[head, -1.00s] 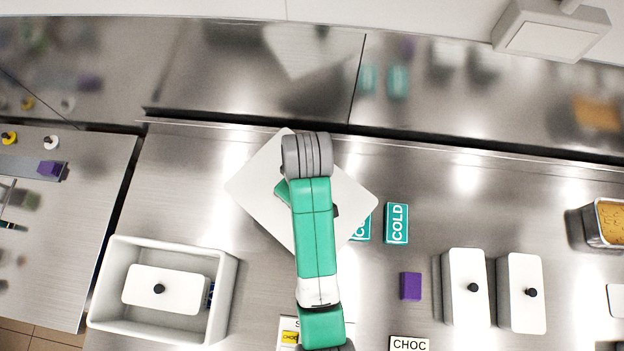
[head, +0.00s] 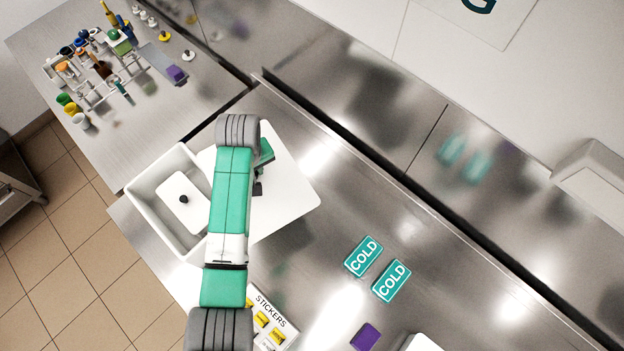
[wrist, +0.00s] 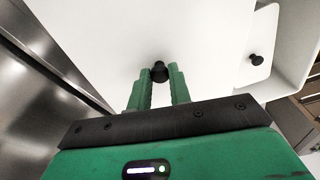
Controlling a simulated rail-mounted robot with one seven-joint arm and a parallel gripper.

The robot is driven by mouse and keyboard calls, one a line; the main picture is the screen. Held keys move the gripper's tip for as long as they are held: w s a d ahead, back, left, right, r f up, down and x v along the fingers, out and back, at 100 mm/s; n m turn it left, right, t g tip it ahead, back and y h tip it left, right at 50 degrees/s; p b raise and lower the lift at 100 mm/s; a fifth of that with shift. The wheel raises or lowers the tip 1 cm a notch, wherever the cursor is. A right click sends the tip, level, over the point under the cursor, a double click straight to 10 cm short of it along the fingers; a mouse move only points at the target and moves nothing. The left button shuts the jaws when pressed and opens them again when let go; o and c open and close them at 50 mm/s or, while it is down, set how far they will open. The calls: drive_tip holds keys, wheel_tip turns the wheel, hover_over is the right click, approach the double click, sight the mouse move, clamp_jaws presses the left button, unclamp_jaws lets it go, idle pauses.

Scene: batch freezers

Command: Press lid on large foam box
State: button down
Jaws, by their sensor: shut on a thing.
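The large foam box lid (head: 290,196) is a wide, flat white square with a black knob (wrist: 159,72). My gripper (wrist: 161,76) is shut on this knob, one green finger on each side. In the head view my arm hides the knob and part of the lid. The large foam box (head: 157,221) is white and open-topped, left of the lid. In that view the lid overlaps the box's right part; the height between them cannot be told. A smaller white lidded tub (head: 178,207) with a black knob is inside the box.
Two teal COLD packs (head: 363,257) lie right of the lid. A STICKERS tray (head: 284,332), a purple block (head: 366,337) and a white container (head: 422,343) are at the front. A bench with bottles and racks (head: 105,75) stands back left. A steel wall runs behind.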

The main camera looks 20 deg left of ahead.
drive_tip(key=r+n+p, duration=0.1)
drive_tip(key=n, duration=0.1)
hover_over(207, 170)
drive_tip(key=s+d, duration=0.2)
drive_tip(key=d, duration=0.1)
drive_tip(key=shift+w+a+r, duration=0.1)
drive_tip(key=s+a+n+p, duration=0.1)
drive_tip(key=s+a, duration=0.5)
drive_tip(key=a, duration=0.3)
wheel_tip(207, 170, down, 5)
drive_tip(key=b, duration=0.4)
drive_tip(key=shift+s+r+b, duration=0.1)
drive_tip(key=shift+r+b, duration=0.05)
drive_tip(key=shift+b, duration=0.25)
drive_tip(key=shift+f+b, duration=0.4)
drive_tip(key=shift+f, duration=0.4)
drive_tip(key=shift+d+r+p, duration=0.1)
drive_tip(key=shift+p, duration=0.35)
drive_tip(key=shift+f, duration=0.25)
drive_tip(key=c, duration=1.2)
unclamp_jaws()
drive_tip(key=shift+o, duration=0.4)
